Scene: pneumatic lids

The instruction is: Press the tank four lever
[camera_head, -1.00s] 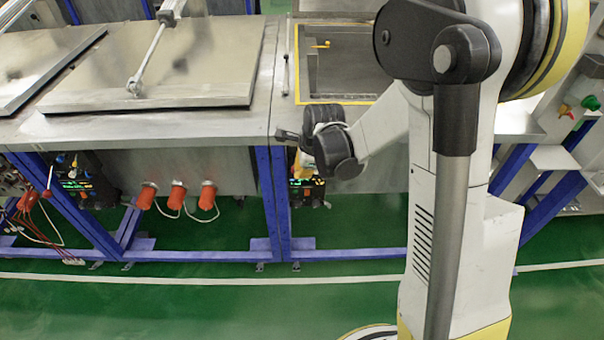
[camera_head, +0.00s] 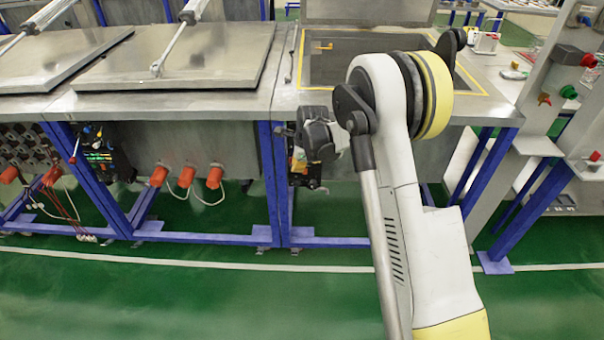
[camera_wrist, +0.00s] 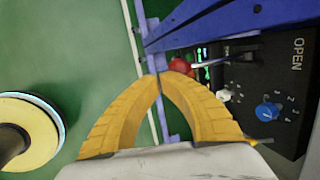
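My gripper (camera_wrist: 160,78) shows in the wrist view with its two yellow fingers curved together, the tips meeting and nothing visible between them. A black control box (camera_wrist: 290,75) marked OPEN lies to the right of the fingers. It bears a red knob (camera_wrist: 181,66) just beyond the tips, a white lever or knob (camera_wrist: 225,95) beside the right finger, and a blue knob (camera_wrist: 268,113) with numbers around it. I cannot tell whether the fingers touch the red knob. In the head view, my wrist largely hides the box below the right-hand tank (camera_head: 350,62). Which lever is tank four's is unclear.
Blue table legs (camera_head: 275,180) stand beside the box; a blue beam (camera_wrist: 215,25) crosses the wrist view close to the fingertips. Another control box (camera_head: 100,150) and orange connectors (camera_head: 186,177) are to the left. The green floor (camera_head: 200,305) in front is clear.

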